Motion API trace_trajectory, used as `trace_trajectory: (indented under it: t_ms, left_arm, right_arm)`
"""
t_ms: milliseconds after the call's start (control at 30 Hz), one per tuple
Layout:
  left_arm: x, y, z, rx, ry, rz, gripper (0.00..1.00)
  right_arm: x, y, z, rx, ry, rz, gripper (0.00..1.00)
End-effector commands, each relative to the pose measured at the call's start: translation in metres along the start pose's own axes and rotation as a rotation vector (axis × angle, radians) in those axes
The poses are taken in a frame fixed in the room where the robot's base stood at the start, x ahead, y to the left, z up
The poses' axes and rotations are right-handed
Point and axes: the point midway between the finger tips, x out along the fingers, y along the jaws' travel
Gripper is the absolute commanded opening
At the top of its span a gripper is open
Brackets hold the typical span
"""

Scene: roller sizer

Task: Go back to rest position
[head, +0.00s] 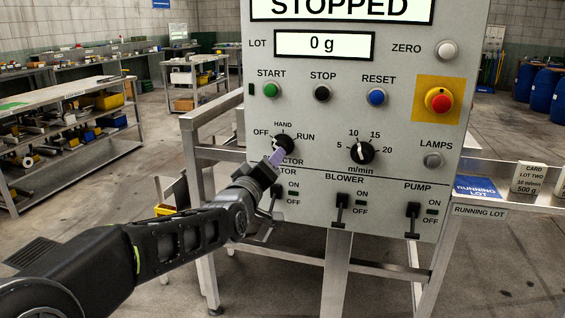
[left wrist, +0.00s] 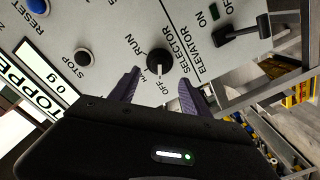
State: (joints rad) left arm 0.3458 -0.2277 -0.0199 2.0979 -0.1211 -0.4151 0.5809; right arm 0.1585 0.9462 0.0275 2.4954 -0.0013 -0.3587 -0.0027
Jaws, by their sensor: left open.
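The grey control panel (head: 400,165) fills the middle of the head view. Its black selector knob (head: 284,144), marked OFF, HAND and RUN, also shows in the left wrist view (left wrist: 160,62). Its white mark seems to point to OFF. My left gripper (head: 277,158) is in front of the panel, just below the selector knob. In the left wrist view its two purple fingers (left wrist: 158,84) are apart, with the knob just past their tips. Nothing is held. Whether a finger touches the knob, I cannot tell. My right gripper is not in view.
The display reads STOPPED (head: 342,9), and the lot display (head: 324,45) reads 0 g. A red emergency button (head: 439,100) and several lever switches, including the blower lever (head: 341,208), stick out of the panel. Shelving (head: 75,120) stands left; open floor lies between.

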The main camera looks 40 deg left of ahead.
Motion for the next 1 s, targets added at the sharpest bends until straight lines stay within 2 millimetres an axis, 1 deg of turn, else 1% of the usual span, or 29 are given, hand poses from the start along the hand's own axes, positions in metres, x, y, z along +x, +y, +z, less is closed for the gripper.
trace_trajectory:
  t_ms: [267, 367, 433, 467, 567, 600, 667, 700, 767, 800, 867, 900, 967, 1000]
  left_arm:
    - [0.0, 0.0, 0.0, 0.008, 0.0, 0.0, 0.55]
    - [0.0, -0.001, 0.001, 0.06, -0.003, -0.003, 0.55]
    - [-0.002, -0.009, 0.015, 0.127, -0.031, -0.019, 0.55]
    - [-0.001, -0.015, 0.027, 0.149, -0.055, -0.03, 0.55]
    - [0.002, -0.037, 0.078, 0.206, -0.152, -0.061, 0.55]
    - [0.003, -0.047, 0.103, 0.228, -0.2, -0.074, 0.55]
    - [0.001, -0.063, 0.145, 0.26, -0.283, -0.093, 0.55]
    - [-0.003, -0.074, 0.175, 0.28, -0.342, -0.104, 0.55]
    - [-0.011, -0.092, 0.222, 0.31, -0.436, -0.119, 0.55]
    - [-0.019, -0.103, 0.253, 0.328, -0.5, -0.127, 0.55]
    - [-0.035, -0.118, 0.298, 0.353, -0.597, -0.138, 0.55]
    - [-0.048, -0.129, 0.327, 0.368, -0.662, -0.145, 0.55]
    - [-0.071, -0.144, 0.369, 0.389, -0.76, -0.154, 0.55]
    - [-0.088, -0.153, 0.396, 0.403, -0.827, -0.158, 0.55]
  right_arm:
    - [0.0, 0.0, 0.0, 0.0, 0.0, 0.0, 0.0]
    - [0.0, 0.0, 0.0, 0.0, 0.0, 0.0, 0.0]
    - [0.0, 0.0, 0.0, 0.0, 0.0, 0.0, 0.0]
    - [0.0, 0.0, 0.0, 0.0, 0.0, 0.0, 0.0]
    - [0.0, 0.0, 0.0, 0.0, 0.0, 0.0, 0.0]
    - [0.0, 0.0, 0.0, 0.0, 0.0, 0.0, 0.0]
    - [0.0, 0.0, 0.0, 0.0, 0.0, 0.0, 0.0]
    - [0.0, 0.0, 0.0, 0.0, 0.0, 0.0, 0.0]
    - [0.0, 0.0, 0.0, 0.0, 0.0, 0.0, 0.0]
    - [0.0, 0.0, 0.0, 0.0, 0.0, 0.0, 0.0]
    - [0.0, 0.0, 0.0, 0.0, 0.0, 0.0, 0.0]
    - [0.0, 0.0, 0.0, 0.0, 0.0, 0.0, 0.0]
    - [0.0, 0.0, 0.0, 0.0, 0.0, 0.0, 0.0]
    - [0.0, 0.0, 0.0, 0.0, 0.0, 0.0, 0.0]
